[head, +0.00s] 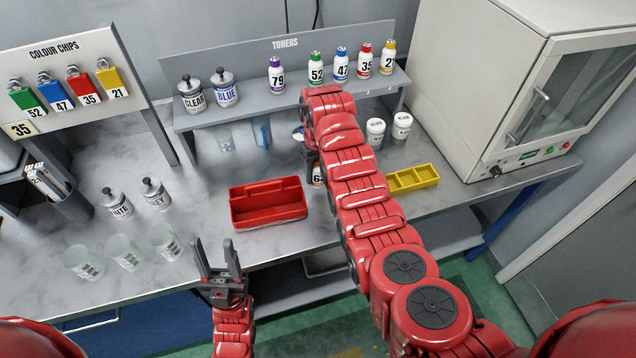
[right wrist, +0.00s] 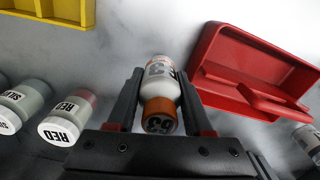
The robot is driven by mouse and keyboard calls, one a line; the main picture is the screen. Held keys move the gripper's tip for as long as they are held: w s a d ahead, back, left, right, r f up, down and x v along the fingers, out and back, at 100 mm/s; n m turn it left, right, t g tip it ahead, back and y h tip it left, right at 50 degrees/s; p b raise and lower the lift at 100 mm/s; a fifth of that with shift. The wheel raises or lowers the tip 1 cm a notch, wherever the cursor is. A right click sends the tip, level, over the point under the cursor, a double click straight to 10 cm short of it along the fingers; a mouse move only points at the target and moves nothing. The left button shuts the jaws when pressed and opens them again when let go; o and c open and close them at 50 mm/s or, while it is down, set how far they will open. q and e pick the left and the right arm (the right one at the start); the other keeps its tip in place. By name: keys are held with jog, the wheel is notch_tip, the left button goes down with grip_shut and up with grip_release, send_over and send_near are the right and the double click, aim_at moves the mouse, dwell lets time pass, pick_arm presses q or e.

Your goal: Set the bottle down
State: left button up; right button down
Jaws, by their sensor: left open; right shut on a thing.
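The bottle (right wrist: 160,85) is white with an orange cap marked 63. My right gripper (right wrist: 159,76) is shut on it, with one finger on each side. In the head view, part of the bottle (head: 317,177) shows beside my right forearm, between the red tray and the yellow tray, over the bench (head: 265,260). My arm hides most of it there. I cannot tell whether its base touches the bench. My left gripper (head: 218,262) is open and empty in front of the bench's front edge.
A red tray (head: 268,218) stands left of the bottle, a yellow tray (head: 390,184) right. The toner shelf (head: 240,119) behind holds several bottles and two cans. White jars (head: 375,133) stand behind the yellow tray. Clear cups (head: 125,254) stand front left.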

aim_at(318, 180)
jog(key=shift+f+p, duration=0.7)
jog(key=shift+f, duration=0.95)
jog(key=shift+w+f, duration=0.1)
jog(key=shift+f, duration=0.05)
jog(key=shift+f, duration=0.1)
jog(key=shift+c, duration=1.5)
grip_release()
